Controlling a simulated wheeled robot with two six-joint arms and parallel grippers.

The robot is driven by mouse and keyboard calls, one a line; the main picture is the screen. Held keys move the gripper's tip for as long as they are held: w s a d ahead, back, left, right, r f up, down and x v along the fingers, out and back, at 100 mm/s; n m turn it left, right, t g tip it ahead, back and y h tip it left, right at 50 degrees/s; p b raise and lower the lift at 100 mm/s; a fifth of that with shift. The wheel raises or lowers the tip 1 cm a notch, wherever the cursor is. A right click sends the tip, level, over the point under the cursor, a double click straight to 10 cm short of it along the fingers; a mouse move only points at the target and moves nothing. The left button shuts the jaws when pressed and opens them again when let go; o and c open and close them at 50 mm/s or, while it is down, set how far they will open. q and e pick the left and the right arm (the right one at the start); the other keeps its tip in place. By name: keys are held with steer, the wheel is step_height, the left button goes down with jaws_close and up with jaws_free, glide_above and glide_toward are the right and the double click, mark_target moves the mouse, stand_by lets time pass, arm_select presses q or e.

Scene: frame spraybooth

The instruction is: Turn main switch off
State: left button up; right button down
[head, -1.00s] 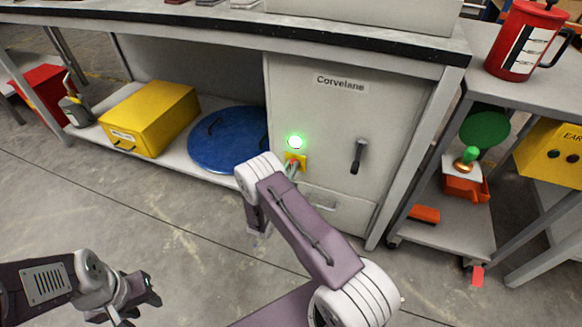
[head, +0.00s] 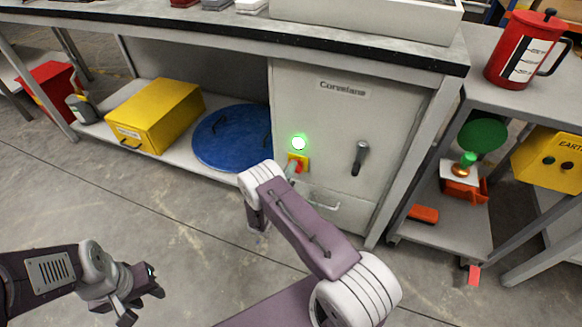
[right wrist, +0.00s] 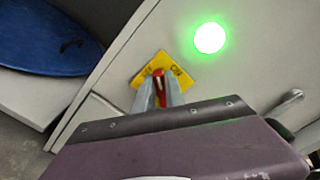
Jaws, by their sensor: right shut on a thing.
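The main switch is a yellow plate (head: 304,159) with a red handle (head: 299,169) on the grey cabinet front. The right wrist view also shows the yellow plate (right wrist: 187,80), tilted in the picture, with small dark lettering, and the red handle (right wrist: 159,86). My right gripper (right wrist: 161,92) is shut on the red handle, one finger on each side of it. In the head view, my right forearm partly hides this gripper. A round lamp (head: 299,143) above the switch glows green. My left gripper (head: 142,300) is open and empty over the floor at lower left.
The cabinet also has a dark lever handle (head: 360,157) to the right of the switch and a drawer below. A blue round lid (head: 225,140) and a yellow box (head: 155,115) lie on the shelf to the left. A cart stands at right.

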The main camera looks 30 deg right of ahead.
steer(key=shift+a+f+n, duration=0.1)
steer(key=shift+f+n, duration=0.1)
steer(key=shift+n, duration=0.9)
steer(key=shift+d+f+n, duration=0.1)
steer(key=shift+f+n, duration=0.05)
steer(key=shift+n, duration=0.95)
steer(key=shift+a+f+n, duration=0.1)
steer(key=shift+f+n, duration=0.1)
steer(key=shift+n, duration=0.9)
steer(key=c, duration=1.4)
jaws_free()
steer(key=shift+w, duration=0.1)
steer(key=p+v, duration=0.4)
steer(key=v, duration=0.5)
